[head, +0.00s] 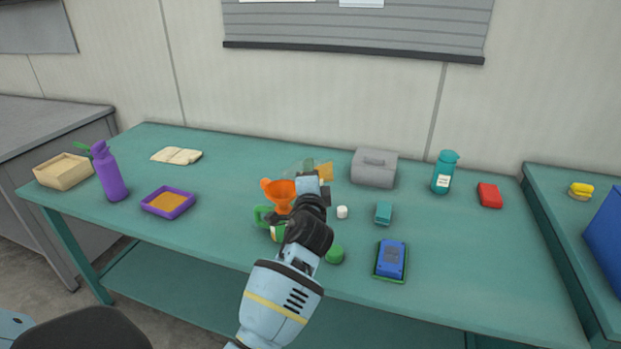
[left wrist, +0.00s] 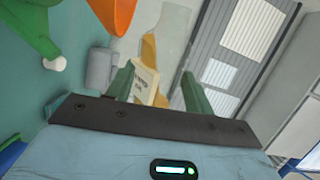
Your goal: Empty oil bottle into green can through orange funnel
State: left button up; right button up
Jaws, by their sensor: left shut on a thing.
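My left gripper (head: 312,168) is shut on the oil bottle (head: 325,170), a clear bottle with amber oil and a pale label. The bottle is tilted in the air, behind and above the orange funnel (head: 277,194). In the left wrist view, the bottle (left wrist: 149,52) sits between the fingers (left wrist: 158,88), with the funnel (left wrist: 116,14) at the top. The funnel stands above the green can (head: 263,216), which my arm partly hides. I cannot tell whether oil is flowing. My right gripper is not in view.
A grey toolbox (head: 374,168) stands behind. A purple bottle (head: 110,172) and purple tray (head: 168,202) are left.

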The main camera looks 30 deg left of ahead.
pick_arm(q)
jog(key=shift+s+a+r+n, duration=0.15)
jog(key=shift+r+n, duration=0.15)
jog(key=shift+n, duration=0.7)
jog(key=shift+a+r+n, duration=0.15)
jog(key=shift+r+n, duration=0.1)
jog(key=shift+n, duration=0.75)
dwell(6.0)
